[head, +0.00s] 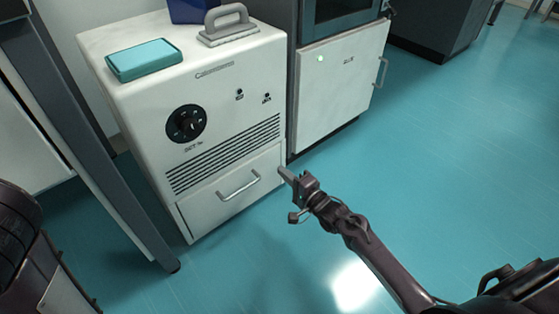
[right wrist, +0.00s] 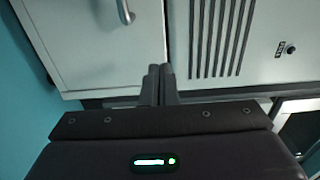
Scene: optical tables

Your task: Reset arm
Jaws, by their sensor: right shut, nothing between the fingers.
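My right gripper (head: 288,178) reaches in from the lower right of the head view. Its fingers are shut and empty, close in front of the right side of a white cabinet unit (head: 222,98). In the right wrist view the shut fingers (right wrist: 160,84) point at the pale front of the unit, between a panel with a handle and the vent slots. I cannot tell whether they touch it. My left gripper does not show; only dark parts of my body stand at the left edge of the head view.
The unit has a black dial (head: 186,123), a vent grille (head: 224,154) and a drawer handle (head: 239,186). A teal box (head: 144,60) and a grey-handled item (head: 228,25) lie on top. A second cabinet (head: 338,85) stands to the right. The teal floor (head: 460,150) at right is clear.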

